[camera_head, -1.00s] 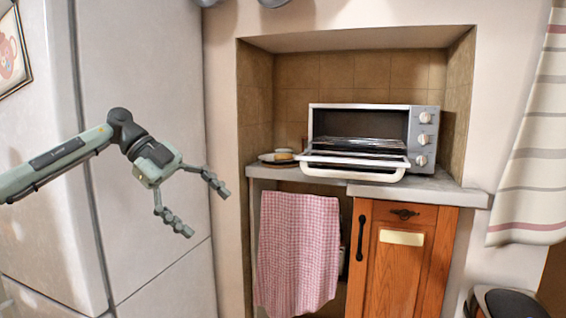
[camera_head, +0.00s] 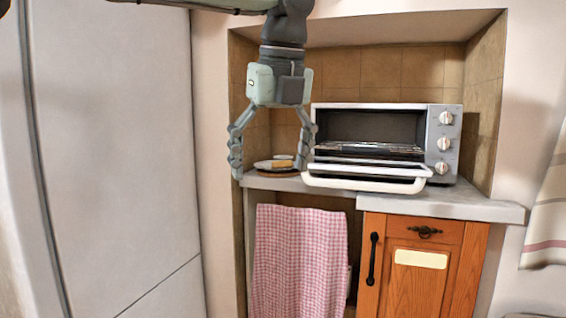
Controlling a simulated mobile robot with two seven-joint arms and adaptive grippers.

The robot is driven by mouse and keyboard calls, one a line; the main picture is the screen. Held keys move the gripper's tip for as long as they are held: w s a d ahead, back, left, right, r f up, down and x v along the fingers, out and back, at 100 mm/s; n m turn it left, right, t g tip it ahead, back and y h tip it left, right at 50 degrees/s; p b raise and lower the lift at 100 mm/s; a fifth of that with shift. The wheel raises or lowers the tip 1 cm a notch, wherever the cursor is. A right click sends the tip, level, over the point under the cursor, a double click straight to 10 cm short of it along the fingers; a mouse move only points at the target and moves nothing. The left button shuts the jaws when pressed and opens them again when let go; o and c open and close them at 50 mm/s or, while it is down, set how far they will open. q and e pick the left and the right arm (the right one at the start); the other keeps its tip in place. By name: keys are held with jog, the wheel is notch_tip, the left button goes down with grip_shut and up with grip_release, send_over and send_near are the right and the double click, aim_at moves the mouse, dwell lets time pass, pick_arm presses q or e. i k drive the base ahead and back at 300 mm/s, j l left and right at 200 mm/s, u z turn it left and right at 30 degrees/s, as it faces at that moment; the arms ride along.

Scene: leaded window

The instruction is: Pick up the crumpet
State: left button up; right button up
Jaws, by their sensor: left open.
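The crumpet appears to be the small golden-brown piece (camera_head: 282,163) on a plate (camera_head: 262,165) at the left end of the counter, though it is too small to tell for sure. My left gripper (camera_head: 271,165) points down from above, open, with one finger on each side of the plate in the picture. Nothing is between its fingertips that I can see held. I cannot tell how far the fingers are from the plate in depth. My right gripper is not in view.
A toaster oven (camera_head: 446,120) with its door (camera_head: 365,184) lowered stands just right of the plate. The alcove's left wall (camera_head: 240,90) is close on the left. A checked cloth (camera_head: 298,262) hangs below the counter (camera_head: 470,200), beside a wooden cabinet (camera_head: 420,285).

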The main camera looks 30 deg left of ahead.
aim_at(282, 164)
jog(key=i+j, duration=1.2)
jog(key=i, duration=0.15)
